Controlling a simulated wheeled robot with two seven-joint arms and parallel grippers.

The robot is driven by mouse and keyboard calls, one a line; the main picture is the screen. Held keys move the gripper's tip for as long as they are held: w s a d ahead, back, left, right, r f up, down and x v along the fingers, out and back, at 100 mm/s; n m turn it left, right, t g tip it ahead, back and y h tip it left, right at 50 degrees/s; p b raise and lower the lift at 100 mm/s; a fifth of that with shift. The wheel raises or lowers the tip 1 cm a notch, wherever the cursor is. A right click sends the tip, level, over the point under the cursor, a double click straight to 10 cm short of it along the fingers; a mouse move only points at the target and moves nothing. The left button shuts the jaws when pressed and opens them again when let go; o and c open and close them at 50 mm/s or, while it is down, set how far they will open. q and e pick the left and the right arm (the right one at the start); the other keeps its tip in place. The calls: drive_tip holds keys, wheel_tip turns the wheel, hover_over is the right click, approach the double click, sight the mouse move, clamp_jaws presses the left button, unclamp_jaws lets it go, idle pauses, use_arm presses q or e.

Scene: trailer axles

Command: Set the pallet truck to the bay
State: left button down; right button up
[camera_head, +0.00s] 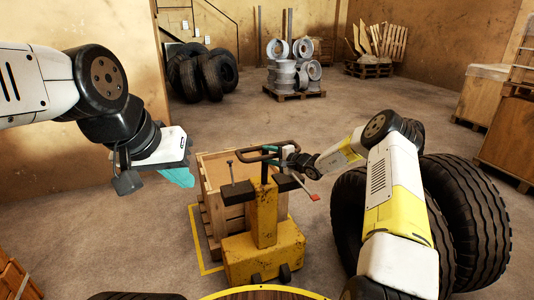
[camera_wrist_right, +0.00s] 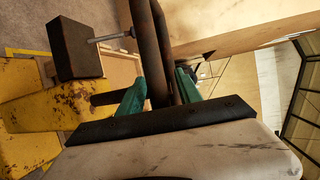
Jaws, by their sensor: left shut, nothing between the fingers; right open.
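The yellow pallet truck (camera_head: 265,250) stands upright in the middle of the head view, with its dark loop handle (camera_head: 262,148) at the top. A yellow outline (camera_head: 210,269) on the floor runs around the wooden crate and its pallet, partly hidden by the truck. My right gripper (camera_head: 287,153) is at the right side of the handle. In the right wrist view its teal fingers (camera_wrist_right: 160,85) are apart, with the dark handle bars (camera_wrist_right: 158,50) between them; contact cannot be told. My left gripper (camera_head: 178,176) is shut and empty, left of the truck and above the floor.
The wooden crate (camera_head: 213,170) stands right behind the truck. Large tyres (camera_head: 465,220) stand close on the right, beside my right arm. Tyres (camera_head: 203,75) and a pallet of wheel rims (camera_head: 293,75) are at the back. The middle floor is free.

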sight(276, 157)
drive_tip(key=v, duration=0.7)
drive_tip(key=shift+s+d+r, duration=0.1)
drive_tip(key=shift+s+d, duration=0.1)
drive_tip(key=shift+d, duration=0.05)
use_arm(q)
drive_tip(key=shift+s, duration=0.1)
use_arm(e)
drive_tip(key=shift+s+d, duration=0.1)
